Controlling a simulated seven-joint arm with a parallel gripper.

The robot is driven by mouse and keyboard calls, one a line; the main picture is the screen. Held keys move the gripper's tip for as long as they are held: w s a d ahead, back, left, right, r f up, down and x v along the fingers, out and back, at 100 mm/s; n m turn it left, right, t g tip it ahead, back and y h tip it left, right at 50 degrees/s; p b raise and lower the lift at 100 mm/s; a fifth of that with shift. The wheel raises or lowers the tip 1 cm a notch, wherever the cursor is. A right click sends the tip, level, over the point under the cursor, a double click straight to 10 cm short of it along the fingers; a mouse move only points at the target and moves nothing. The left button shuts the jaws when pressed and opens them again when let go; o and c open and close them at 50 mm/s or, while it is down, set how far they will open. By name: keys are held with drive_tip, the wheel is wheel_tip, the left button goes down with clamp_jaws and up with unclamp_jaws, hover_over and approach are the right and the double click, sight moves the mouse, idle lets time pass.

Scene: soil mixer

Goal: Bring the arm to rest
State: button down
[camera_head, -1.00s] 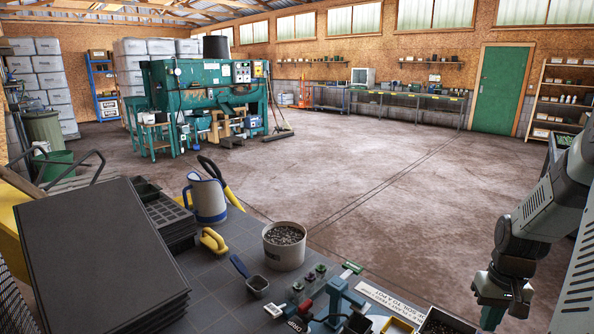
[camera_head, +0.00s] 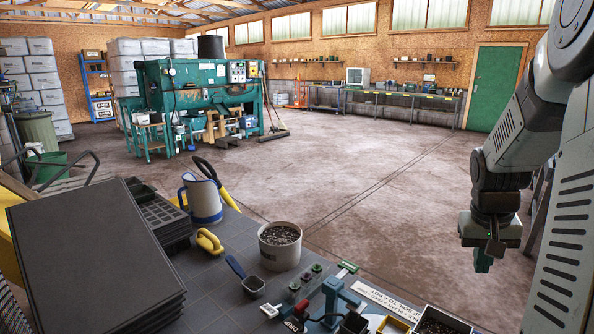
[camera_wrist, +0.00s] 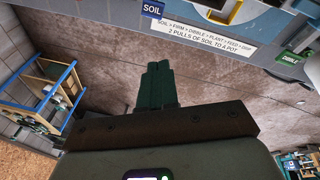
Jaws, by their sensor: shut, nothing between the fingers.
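My gripper (camera_head: 482,262) hangs at the right of the head view, past the right end of the worktop and over the bare floor. Its green fingers point down. In the wrist view my gripper (camera_wrist: 158,72) shows its green fingers pressed together with nothing between them. The wrist view looks on the floor, with the worktop edge and its printed label (camera_wrist: 205,38) along the top. My gripper touches nothing that I can see.
The worktop (camera_head: 215,285) holds a stack of black trays (camera_head: 90,250), a jug (camera_head: 203,200), a pot of soil (camera_head: 280,247) and a scoop (camera_head: 246,278). A green soil mixer (camera_head: 200,90) stands at the back left. The middle floor is clear.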

drive_tip(key=s+a+r+m+t, duration=0.25)
drive_tip(key=a+r, duration=0.25)
drive_tip(key=r, duration=0.3)
drive_tip(key=s+a+r+m+t, duration=0.1)
drive_tip(key=s+a+r+t, duration=0.25)
drive_tip(key=a+r, duration=0.4)
drive_tip(key=s+a+r+m+t, duration=0.1)
drive_tip(key=s+a+r+t, duration=0.25)
drive_tip(key=r, duration=0.65)
drive_tip(key=s+a+f+n+g+y, duration=0.2)
drive_tip(key=s+a+f+n+g, duration=0.3)
drive_tip(key=s+a+f+n, duration=0.4)
drive_tip(key=a+f, duration=0.1)
drive_tip(key=a, duration=0.1)
drive_tip(key=shift+s+a+f, duration=0.2)
drive_tip(key=shift+a+f, duration=0.05)
drive_tip(key=shift+a, duration=0.05)
